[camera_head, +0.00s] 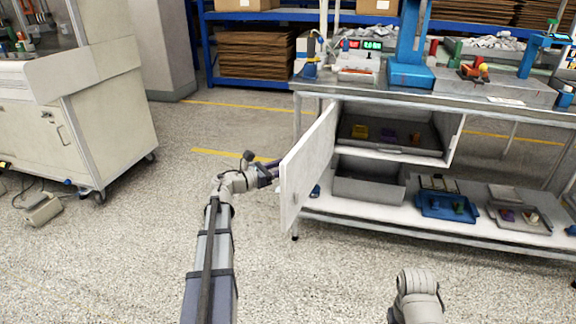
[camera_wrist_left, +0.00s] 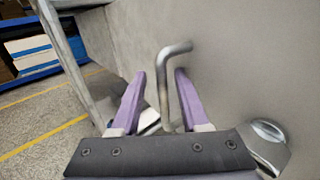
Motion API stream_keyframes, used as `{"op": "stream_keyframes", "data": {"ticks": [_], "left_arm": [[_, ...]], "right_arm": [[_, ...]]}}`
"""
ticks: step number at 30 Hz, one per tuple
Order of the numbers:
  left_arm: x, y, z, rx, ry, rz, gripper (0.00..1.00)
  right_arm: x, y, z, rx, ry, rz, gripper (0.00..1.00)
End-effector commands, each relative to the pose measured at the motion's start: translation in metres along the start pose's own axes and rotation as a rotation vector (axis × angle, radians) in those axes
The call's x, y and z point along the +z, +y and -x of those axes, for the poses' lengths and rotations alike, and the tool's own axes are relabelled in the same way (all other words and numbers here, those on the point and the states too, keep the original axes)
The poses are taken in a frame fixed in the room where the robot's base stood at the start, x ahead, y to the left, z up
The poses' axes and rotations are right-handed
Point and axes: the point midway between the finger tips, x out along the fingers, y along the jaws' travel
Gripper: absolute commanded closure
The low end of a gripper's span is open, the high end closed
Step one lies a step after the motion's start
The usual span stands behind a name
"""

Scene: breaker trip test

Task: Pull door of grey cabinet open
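The grey cabinet (camera_head: 453,138) hangs under the steel bench top, and its light grey door (camera_head: 309,166) stands swung wide open at its left side. My left gripper (camera_head: 272,170) is at the door's outer face, partly hidden behind the door edge in the head view. In the left wrist view my left gripper (camera_wrist_left: 160,75) has its purple fingers apart, one on each side of the bent metal handle (camera_wrist_left: 165,88). Gaps show between the fingers and the handle. Only a link of my right arm shows at the bottom of the head view; its gripper is out of view.
A dark tray (camera_head: 385,146) with small coloured parts lies inside the cabinet. A grey bin (camera_head: 368,188) and a blue tray (camera_head: 432,209) stand on the lower shelf. A white machine cart (camera_head: 100,125) stands left. The floor between is clear.

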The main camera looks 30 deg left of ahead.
Motion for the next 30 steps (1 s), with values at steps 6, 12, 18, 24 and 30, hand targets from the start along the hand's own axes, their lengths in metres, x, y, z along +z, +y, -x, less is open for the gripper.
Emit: {"op": "stream_keyframes", "data": {"ticks": [6,12,18,24,30], "left_arm": [[0.000,-0.001,0.002,0.000,0.001,-0.001,0.55],[0.000,-0.001,0.026,0.003,0.001,-0.001,0.55],[0.000,-0.001,0.058,0.002,0.001,0.000,0.55],[0.000,0.000,0.075,0.001,0.000,0.000,0.55],[0.000,-0.001,0.078,-0.001,0.000,0.000,0.55]], "right_arm": [[0.000,0.000,0.000,0.000,0.000,0.000,0.50],[0.000,0.000,0.000,0.000,0.000,0.000,0.50],[0.000,0.000,0.000,0.000,0.000,0.000,0.50],[0.000,0.000,0.000,0.000,0.000,0.000,0.50],[0.000,0.000,0.000,0.000,0.000,0.000,0.50]]}}
